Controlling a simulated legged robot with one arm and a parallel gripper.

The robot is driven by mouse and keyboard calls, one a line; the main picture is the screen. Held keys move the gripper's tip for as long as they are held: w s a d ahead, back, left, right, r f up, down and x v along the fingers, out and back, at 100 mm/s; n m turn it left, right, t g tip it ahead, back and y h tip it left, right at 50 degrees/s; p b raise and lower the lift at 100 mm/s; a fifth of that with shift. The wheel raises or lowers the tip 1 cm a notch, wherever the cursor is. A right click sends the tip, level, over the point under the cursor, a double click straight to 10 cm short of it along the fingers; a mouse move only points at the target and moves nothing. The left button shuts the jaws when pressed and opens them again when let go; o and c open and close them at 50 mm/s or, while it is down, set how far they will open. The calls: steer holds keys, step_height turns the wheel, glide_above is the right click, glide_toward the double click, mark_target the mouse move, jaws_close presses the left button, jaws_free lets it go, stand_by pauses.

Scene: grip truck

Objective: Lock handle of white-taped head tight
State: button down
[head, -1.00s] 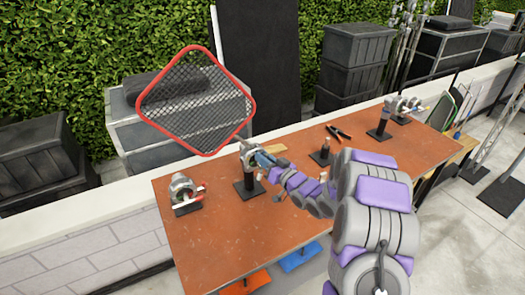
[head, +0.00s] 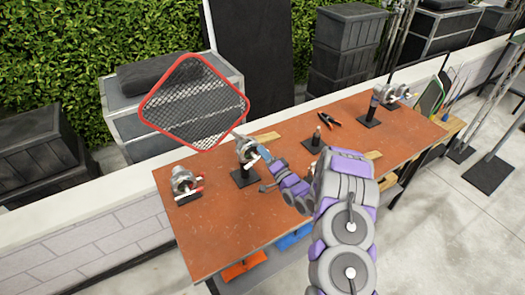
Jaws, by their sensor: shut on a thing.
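A grey metal grip head (head: 245,147) stands upright on a black stand with a square base on the brown table. My gripper (head: 263,154) is at this head's right side, shut on what looks like its handle, which is mostly hidden. Another grey head (head: 184,180) with red parts lies at the table's left end, apart from my gripper. A third head (head: 386,94) stands on a black stand near the table's right end. White tape is too small to tell on any of them.
A red-framed mesh panel (head: 195,102) appears up behind the middle head. The brown table (head: 215,225) is clear at the front left. A small post (head: 317,137) and black-and-red pliers (head: 329,120) are to the right. Dark crates (head: 335,70) stand behind the low wall.

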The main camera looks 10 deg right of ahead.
steer(key=shift+d+f+m, duration=0.1)
steer(key=shift+f+m, duration=0.15)
steer(key=shift+m, duration=0.4)
steer(key=shift+d+f+m, duration=0.1)
steer(key=shift+f+m, duration=0.1)
steer(key=shift+m, duration=0.45)
steer(key=shift+f, duration=0.1)
steer(key=c, duration=1.2)
jaws_free()
steer(key=shift+d, duration=0.15)
steer(key=shift+d, duration=0.1)
steer(key=v, duration=1.7)
steer(key=shift+s+f, duration=0.15)
steer(key=shift+h, duration=0.3)
